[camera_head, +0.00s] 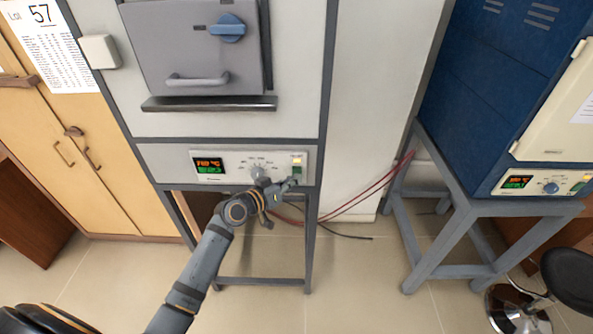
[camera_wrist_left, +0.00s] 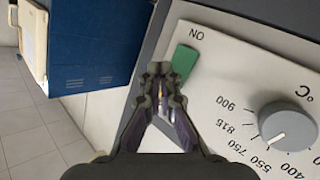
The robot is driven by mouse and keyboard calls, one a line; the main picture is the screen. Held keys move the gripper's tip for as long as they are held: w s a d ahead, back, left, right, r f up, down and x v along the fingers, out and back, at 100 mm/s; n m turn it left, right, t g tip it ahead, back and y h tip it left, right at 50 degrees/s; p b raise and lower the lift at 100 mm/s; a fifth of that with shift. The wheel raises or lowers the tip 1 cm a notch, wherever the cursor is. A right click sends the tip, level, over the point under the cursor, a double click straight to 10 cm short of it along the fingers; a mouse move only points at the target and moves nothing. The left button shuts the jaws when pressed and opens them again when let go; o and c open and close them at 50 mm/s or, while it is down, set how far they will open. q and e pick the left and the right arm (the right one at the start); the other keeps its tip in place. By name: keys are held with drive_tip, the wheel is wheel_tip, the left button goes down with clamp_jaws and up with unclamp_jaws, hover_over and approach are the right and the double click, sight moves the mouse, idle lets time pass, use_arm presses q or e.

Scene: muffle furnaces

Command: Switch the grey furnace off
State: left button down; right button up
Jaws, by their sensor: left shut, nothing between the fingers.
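The grey furnace (camera_head: 225,127) stands on a grey frame, door shut. Its front panel has a lit display (camera_head: 208,166) with red and green digits, a grey dial (camera_head: 257,172) and a green switch (camera_head: 297,170). The left wrist view shows the green switch (camera_wrist_left: 185,61) near an upside-down "ON" label, and the dial (camera_wrist_left: 288,126). My left gripper (camera_head: 291,184) is shut and empty, just below the switch. In the wrist view its fingertips (camera_wrist_left: 160,70) overlap the switch's edge; I cannot tell whether they touch it. My right gripper is not in view.
A blue furnace (camera_head: 480,90) with a lit display stands on a grey stand (camera_head: 455,225) at right. Red cables (camera_head: 365,190) run between the stands. A wooden cabinet (camera_head: 90,170) is at left, a black stool (camera_head: 570,280) at lower right. The middle floor is mostly clear.

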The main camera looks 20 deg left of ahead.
use_arm(q)
drive_tip(key=shift+w, duration=0.15)
drive_tip(key=shift+w+a+b, duration=0.1)
drive_tip(key=shift+w+b, duration=0.15)
drive_tip(key=shift+b, duration=0.05)
drive_tip(key=shift+w+a+r, duration=0.1)
drive_tip(key=shift+w, duration=0.2)
idle(0.7)
idle(0.3)
drive_tip(key=shift+s+d, duration=0.2)
drive_tip(key=shift+s, duration=0.6)
